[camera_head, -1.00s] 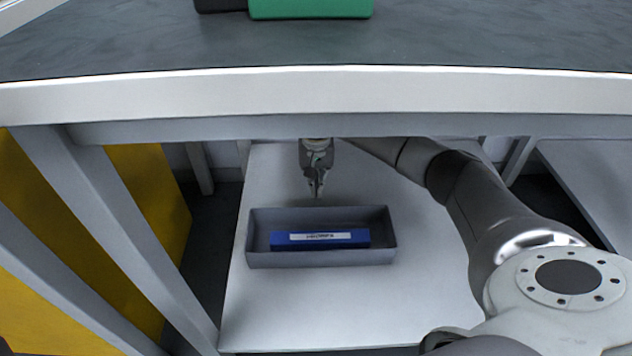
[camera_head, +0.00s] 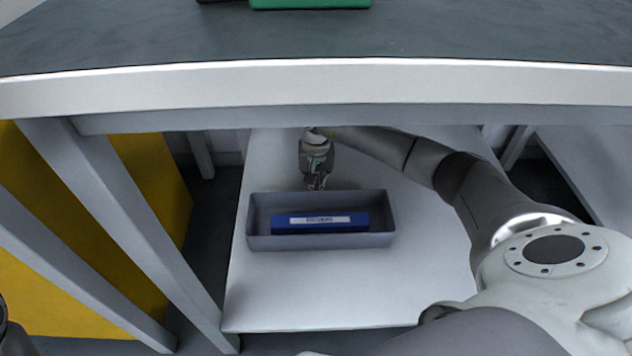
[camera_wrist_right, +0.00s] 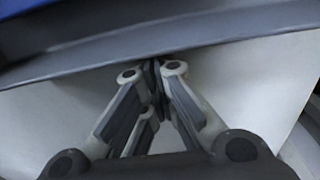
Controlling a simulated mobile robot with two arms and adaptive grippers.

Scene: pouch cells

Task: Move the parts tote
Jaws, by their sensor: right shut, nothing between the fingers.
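The parts tote, a grey open-topped rectangular bin (camera_head: 320,242), sits on a pale shelf under the bench. A blue box with a white label (camera_head: 320,226) lies inside it.
The bench top (camera_head: 450,35) and its pale front edge overhang the shelf (camera_head: 300,295). Bench legs (camera_head: 120,215) and a yellow panel (camera_head: 155,190) stand to the left. The shelf is bare in front of and right of the tote. A green item (camera_head: 310,3) is on the bench.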

